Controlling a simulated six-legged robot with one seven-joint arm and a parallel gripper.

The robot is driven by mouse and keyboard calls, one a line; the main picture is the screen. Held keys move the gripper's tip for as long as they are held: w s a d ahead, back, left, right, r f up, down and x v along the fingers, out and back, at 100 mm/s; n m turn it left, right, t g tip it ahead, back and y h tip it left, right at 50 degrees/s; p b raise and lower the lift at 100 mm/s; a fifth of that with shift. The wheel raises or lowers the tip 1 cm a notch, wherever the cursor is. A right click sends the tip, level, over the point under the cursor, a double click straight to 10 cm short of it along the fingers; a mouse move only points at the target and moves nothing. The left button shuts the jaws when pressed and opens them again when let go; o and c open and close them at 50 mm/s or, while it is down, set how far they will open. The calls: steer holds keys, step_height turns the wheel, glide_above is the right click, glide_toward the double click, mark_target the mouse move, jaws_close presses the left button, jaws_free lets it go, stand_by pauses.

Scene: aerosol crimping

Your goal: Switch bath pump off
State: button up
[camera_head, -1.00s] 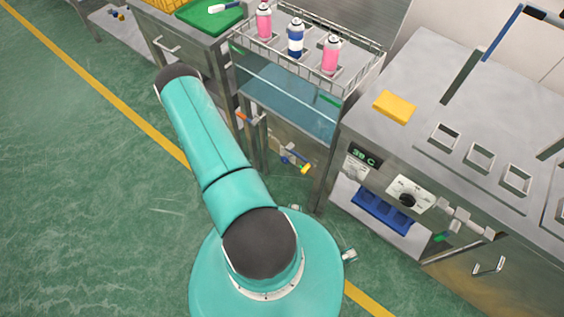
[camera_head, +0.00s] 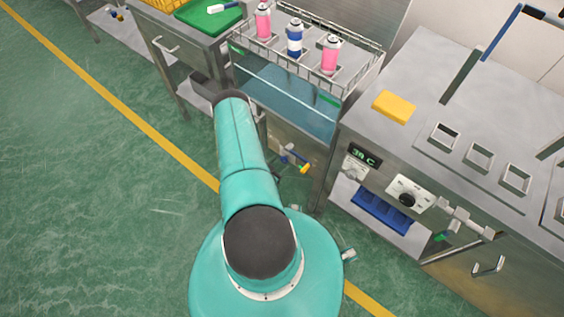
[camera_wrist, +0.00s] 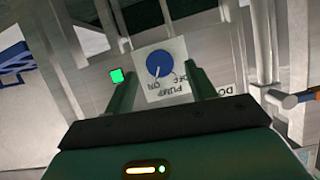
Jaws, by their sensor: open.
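In the wrist view a blue round pump knob (camera_wrist: 160,64) sits on a white plate (camera_wrist: 179,51) with upside-down lettering that reads PUMP, ON and OFF. Its white pointer points down in the picture, toward ON. In the head view the water bath (camera_head: 290,100) stands beyond my arm; my gripper is hidden there.
A wire rack (camera_head: 366,75) over the bath holds two pink cans and a blue-and-white can. A steel bench (camera_head: 440,100) with a yellow block (camera_head: 394,107) stands right. An orange-tipped handle (camera_wrist: 300,98) lies right of my gripper. The green floor at left is clear.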

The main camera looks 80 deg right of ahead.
mark_target(283, 161)
steer(key=shift+x, duration=1.7)
steer(key=c, duration=1)
steer(key=shift+o, duration=0.2)
steer(key=shift+w, duration=0.1)
steer(key=n+g, duration=0.2)
steer(key=n, duration=0.1)
steer(key=shift+w+n+g+y, duration=0.15)
steer(key=shift+n+g+y, duration=0.15)
steer(key=shift+n+y, duration=0.1)
steer(key=n+g, duration=0.2)
steer(key=n, duration=0.2)
steer(key=shift+f+g, duration=0.15)
steer(key=shift+g, duration=0.25)
steer(key=shift+n, duration=0.3)
